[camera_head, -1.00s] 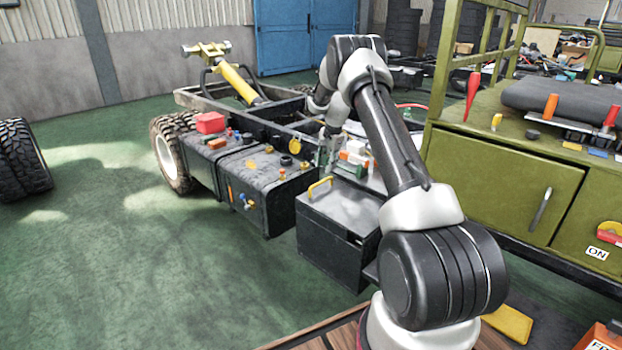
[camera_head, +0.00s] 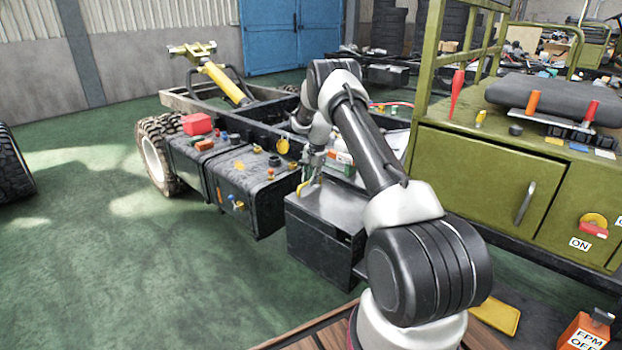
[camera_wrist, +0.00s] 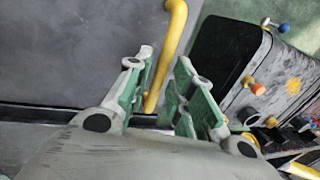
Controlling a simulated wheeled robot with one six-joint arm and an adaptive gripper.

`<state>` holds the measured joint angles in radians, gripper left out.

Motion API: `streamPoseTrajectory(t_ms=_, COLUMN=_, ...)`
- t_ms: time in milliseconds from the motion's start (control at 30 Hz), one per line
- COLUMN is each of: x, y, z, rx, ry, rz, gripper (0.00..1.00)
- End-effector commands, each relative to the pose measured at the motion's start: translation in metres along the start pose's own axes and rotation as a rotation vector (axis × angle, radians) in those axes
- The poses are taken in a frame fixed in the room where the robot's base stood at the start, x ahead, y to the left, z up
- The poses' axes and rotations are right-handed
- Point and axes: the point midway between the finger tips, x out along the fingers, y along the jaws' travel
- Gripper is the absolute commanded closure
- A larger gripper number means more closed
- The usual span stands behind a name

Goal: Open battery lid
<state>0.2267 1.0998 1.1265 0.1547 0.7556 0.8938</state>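The battery box (camera_head: 318,248) is dark grey and stands on the chassis side, with its flat lid (camera_head: 345,211) down. A yellow handle (camera_head: 300,188) sits at the lid's left edge, partly hidden by my gripper (camera_head: 311,171). In the wrist view the yellow handle (camera_wrist: 171,45) runs between the two green-and-grey fingers of my gripper (camera_wrist: 164,58), with the grey lid (camera_wrist: 70,50) behind. My gripper is open, with gaps visible beside the handle. Whether a finger touches it I cannot tell.
A black tank (camera_head: 250,190) with knobs stands left of the battery box. A green cabinet (camera_head: 480,180) with tools on top stands to the right. A red box (camera_head: 197,124) sits farther back. The green floor (camera_head: 90,270) at left is clear.

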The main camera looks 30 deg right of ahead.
Motion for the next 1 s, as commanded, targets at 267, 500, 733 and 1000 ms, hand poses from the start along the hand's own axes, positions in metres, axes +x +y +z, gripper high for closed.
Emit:
streamPoseTrajectory(t_ms=267, x=0.000, y=0.000, z=0.000, rx=0.000, ry=0.000, rz=0.000, gripper=1.00)
streamPoseTrajectory(t_ms=500, x=-0.009, y=0.000, z=0.000, rx=0.001, ry=0.000, rz=-0.025, gripper=1.00)
streamPoseTrajectory(t_ms=733, x=-0.045, y=0.004, z=-0.001, rx=0.004, ry=0.002, rz=-0.135, gripper=1.00)
streamPoseTrajectory(t_ms=1000, x=-0.113, y=0.022, z=-0.001, rx=0.001, ry=0.003, rz=-0.266, gripper=1.00)
